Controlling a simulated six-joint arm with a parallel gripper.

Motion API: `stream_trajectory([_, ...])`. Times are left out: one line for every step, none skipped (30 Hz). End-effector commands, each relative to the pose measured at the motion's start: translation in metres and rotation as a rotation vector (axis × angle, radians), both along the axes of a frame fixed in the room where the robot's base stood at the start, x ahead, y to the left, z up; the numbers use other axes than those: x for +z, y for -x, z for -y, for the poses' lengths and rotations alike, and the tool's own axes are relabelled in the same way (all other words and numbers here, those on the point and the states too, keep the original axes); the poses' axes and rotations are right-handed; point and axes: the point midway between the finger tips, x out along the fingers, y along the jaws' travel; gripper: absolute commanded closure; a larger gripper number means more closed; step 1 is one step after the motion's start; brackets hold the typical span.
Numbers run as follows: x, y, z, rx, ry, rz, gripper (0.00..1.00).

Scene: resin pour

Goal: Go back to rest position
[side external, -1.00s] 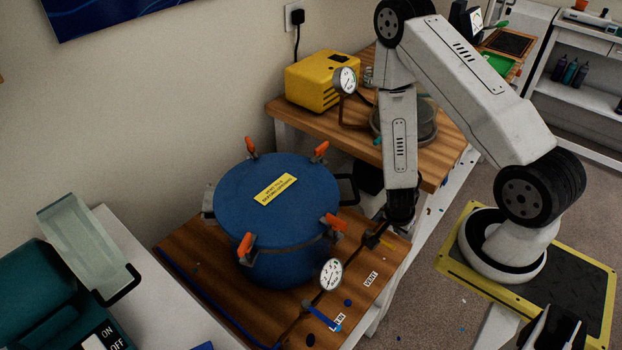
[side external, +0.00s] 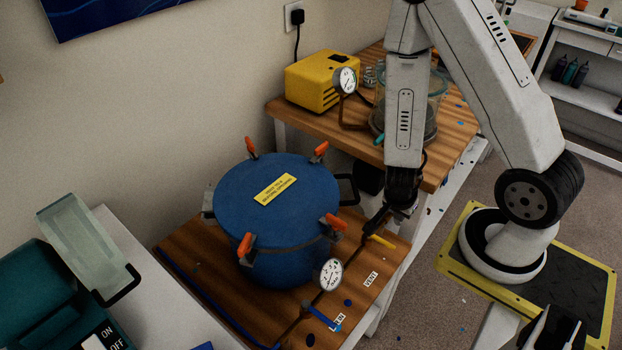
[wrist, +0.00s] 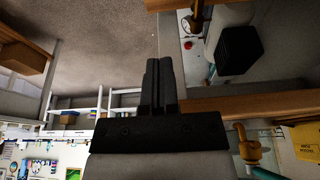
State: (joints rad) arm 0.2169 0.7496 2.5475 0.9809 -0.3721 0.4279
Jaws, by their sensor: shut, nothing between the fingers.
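My gripper (wrist: 159,82) shows in the wrist view with its two dark fingers side by side and closed, with nothing between them. In the side view my gripper (side external: 396,213) hangs below the arm's white link, near the right edge of the lower wooden bench. It is to the right of the blue pressure pot (side external: 275,200), beside the yellow valve handle (side external: 381,241) by the VENT label. The fingertips are hard to make out there, so I cannot tell whether they touch anything.
The pot has orange clamps and a dial gauge (side external: 328,273). A blue valve handle (side external: 322,318) is at the front. Behind stand a yellow pump (side external: 323,82) and a clear chamber (side external: 437,112) on the higher bench. A teal machine (side external: 65,290) is at left.

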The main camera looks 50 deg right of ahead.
Motion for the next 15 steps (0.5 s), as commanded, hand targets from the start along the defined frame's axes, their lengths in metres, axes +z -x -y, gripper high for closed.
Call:
stream_trajectory([0.0024,-0.0004,-0.0009,-0.001,0.0,0.001,1.0])
stream_trajectory([0.0035,-0.0004,-0.0013,-0.001,-0.001,0.001,1.0])
stream_trajectory([0.0046,-0.0004,-0.0018,0.0,-0.001,0.001,1.0])
stream_trajectory([0.0051,-0.0002,-0.0021,0.0,-0.001,0.001,1.0])
stream_trajectory([0.0057,0.0,-0.0023,0.0,-0.001,0.0,1.0])
stream_trajectory([0.0061,0.0001,-0.0025,0.0,-0.001,0.0,1.0])
stream_trajectory([0.0064,0.0001,-0.0026,0.0,-0.001,0.0,1.0])
stream_trajectory([0.0066,0.0001,-0.0027,0.0,-0.001,0.0,1.0])
stream_trajectory([0.0067,0.0002,-0.0027,0.0,-0.001,0.0,1.0])
stream_trajectory([0.0068,0.0002,-0.0027,0.0,-0.001,0.0,1.0])
stream_trajectory([0.0068,0.0001,-0.0027,0.0,-0.002,0.0,1.0])
stream_trajectory([0.007,-0.0004,-0.0029,0.002,-0.003,0.0,1.0])
stream_trajectory([0.0073,-0.001,-0.0032,0.006,-0.004,0.001,1.0])
stream_trajectory([0.0079,-0.002,-0.0035,0.011,-0.006,0.004,1.0])
stream_trajectory([0.0089,-0.0041,-0.0044,0.022,-0.01,0.008,1.0])
